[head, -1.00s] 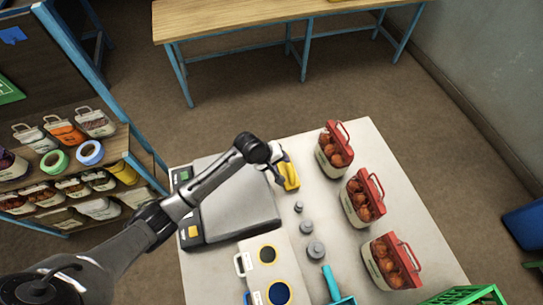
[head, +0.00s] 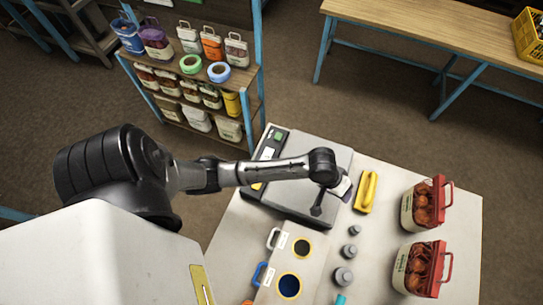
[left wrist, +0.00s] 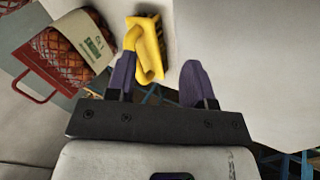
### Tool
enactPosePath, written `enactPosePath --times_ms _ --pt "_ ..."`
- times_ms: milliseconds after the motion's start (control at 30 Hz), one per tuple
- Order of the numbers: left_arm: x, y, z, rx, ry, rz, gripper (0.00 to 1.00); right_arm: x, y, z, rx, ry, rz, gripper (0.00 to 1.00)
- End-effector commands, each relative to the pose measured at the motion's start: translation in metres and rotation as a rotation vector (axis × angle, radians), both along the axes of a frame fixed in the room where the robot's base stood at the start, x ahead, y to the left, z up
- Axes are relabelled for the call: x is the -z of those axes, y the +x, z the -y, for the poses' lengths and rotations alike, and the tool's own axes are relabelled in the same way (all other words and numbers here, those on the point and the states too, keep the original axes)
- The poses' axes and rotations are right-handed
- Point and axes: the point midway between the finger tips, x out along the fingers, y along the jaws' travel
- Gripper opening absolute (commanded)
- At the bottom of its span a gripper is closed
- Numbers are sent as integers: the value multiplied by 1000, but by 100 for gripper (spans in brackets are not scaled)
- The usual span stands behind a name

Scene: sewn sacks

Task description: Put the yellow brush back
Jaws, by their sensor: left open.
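The yellow brush (head: 367,192) lies on the white table, just right of the scale, with its looped handle up. My left gripper (head: 333,197) is over the right part of the scale, a short gap left of the brush. It is open and empty. In the left wrist view the brush (left wrist: 148,45) shows beyond the fingers, its handle in line with the gap (left wrist: 158,80) and closer to the left-hand finger. I cannot tell the height between them. My right gripper is not in view.
A grey scale (head: 287,155) is under my arm. Grey weights (head: 350,251) and red-topped sacks (head: 425,205) stand on the table. A board with coloured rings (head: 298,262) is in front. A shelf (head: 170,65) with sacks and tape rolls stands back left.

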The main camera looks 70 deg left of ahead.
Motion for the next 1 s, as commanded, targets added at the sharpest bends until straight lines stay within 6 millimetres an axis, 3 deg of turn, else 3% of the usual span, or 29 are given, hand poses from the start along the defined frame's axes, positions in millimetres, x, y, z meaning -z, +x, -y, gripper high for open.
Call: enactPosePath --times_ms 33,200,300,433,633,1000 --pt "7 -32 7 70 45 15 48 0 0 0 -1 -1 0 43" --pt "8 -115 4 282 232 67 48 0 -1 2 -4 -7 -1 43" --pt "3 -156 -3 375 332 73 48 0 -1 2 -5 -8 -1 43" --pt "-7 -197 -15 464 435 61 48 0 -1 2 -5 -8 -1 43" --pt "-18 -228 -27 536 519 39 48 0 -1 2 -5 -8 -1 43" --pt "-20 -232 -29 548 532 36 48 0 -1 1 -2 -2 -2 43"
